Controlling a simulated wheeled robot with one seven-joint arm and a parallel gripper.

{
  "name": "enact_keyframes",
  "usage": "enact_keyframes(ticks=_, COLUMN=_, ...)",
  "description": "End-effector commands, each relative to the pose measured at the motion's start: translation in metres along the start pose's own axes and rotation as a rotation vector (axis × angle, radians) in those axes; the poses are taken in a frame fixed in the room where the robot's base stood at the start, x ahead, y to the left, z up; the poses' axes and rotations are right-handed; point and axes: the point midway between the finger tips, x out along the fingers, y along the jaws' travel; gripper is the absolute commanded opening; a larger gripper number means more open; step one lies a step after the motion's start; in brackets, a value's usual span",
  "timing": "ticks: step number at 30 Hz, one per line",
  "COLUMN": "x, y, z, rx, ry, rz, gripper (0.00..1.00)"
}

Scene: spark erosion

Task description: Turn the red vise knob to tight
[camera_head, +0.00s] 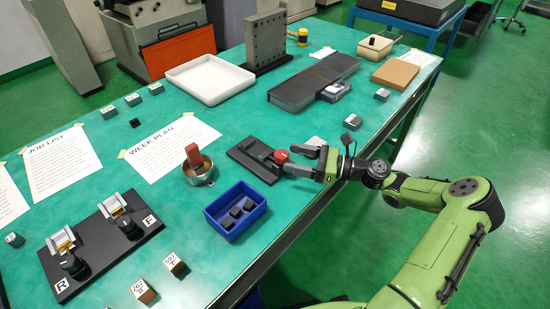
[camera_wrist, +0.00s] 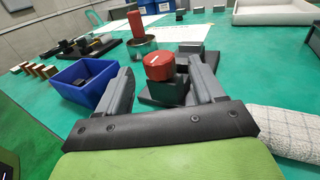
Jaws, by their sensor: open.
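The red vise knob (camera_head: 281,157) sits at the right end of a small black vise (camera_head: 257,160) on the green table. In the wrist view the red knob (camera_wrist: 158,66) shows a white mark on its top face, with the black vise (camera_wrist: 168,92) behind and below it. My gripper (camera_head: 300,160) is at the knob from the right, fingers pointing left. In the wrist view my gripper (camera_wrist: 163,82) is open, with one finger on each side of the knob. I cannot tell whether either finger touches it.
A blue bin (camera_head: 236,211) with black blocks stands in front of the vise. A metal dish with a red-handled item (camera_head: 196,165) is to its left. A rolled light cloth (camera_wrist: 285,132) lies at the right in the wrist view. A white tray (camera_head: 209,80) stands behind.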

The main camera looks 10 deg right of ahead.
Motion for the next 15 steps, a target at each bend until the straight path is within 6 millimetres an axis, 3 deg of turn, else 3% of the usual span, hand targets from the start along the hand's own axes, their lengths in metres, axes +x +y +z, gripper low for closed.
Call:
enact_keyframes(ticks=3, x=0.03, y=0.001, z=-0.003, rx=-0.002, ry=0.001, rz=0.006, gripper=0.68)
enact_keyframes(ticks=6, x=0.048, y=0.001, z=-0.002, rx=-0.002, ry=0.0, rz=0.003, gripper=0.68)
enact_keyframes(ticks=15, x=0.063, y=0.0, z=0.0, rx=0.0, ry=0.001, rz=0.0, gripper=0.68)
